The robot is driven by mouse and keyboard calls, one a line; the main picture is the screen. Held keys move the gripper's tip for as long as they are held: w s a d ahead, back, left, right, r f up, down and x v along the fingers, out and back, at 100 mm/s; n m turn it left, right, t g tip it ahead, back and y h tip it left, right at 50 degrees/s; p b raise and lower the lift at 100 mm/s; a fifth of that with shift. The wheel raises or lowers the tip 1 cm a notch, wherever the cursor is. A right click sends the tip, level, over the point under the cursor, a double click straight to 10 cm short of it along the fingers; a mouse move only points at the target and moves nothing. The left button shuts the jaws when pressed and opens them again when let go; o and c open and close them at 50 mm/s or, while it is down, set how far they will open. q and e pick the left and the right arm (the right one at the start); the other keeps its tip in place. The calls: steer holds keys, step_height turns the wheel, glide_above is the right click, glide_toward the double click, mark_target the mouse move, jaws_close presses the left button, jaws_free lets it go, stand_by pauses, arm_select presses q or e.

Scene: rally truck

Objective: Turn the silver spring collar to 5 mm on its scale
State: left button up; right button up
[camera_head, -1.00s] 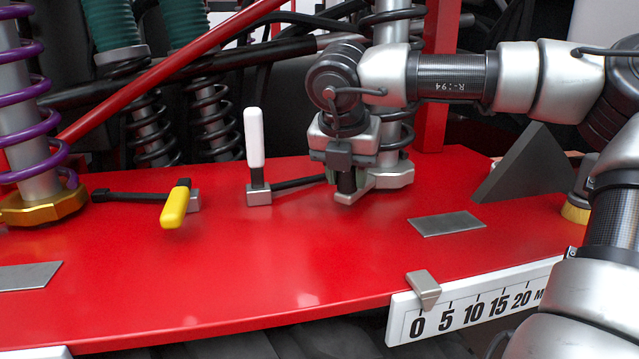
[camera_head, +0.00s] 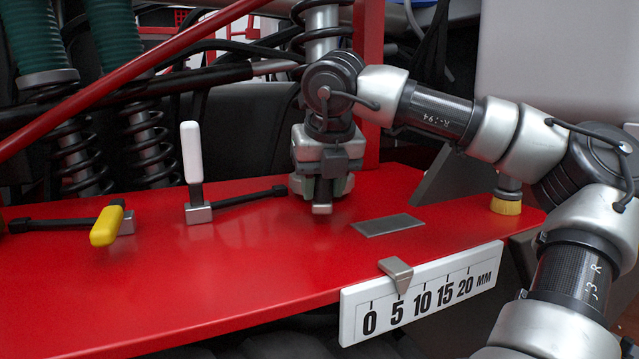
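The silver spring collar sits at the foot of the black coil spring (camera_head: 323,42), mostly hidden behind my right gripper. Its silver lug (camera_head: 321,209) shows just below the fingers, with a dark upright post on it. My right gripper (camera_head: 322,186) points down over the lug, its pads closed on both sides of the post. The white scale (camera_head: 420,292) on the plate's front edge reads 0 to 20 mm. Its grey pointer (camera_head: 396,267) has its tip at about the 5 mark. My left gripper is not in view.
A white-handled lever (camera_head: 192,152) and a yellow-handled lever (camera_head: 106,226) stand on the red plate (camera_head: 240,270) to the left. A flat grey plate (camera_head: 388,225) lies right of the gripper. A yellow-based knob (camera_head: 506,204) stands near the right end. The plate's front is clear.

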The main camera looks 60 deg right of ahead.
steer(key=o, duration=0.4)
steer(key=shift+s+d+f, duration=0.1)
steer(key=shift+s+f, duration=0.05)
steer(key=shift+f, duration=0.15)
steer(key=v, duration=1.1)
steer(key=shift+r, duration=0.2)
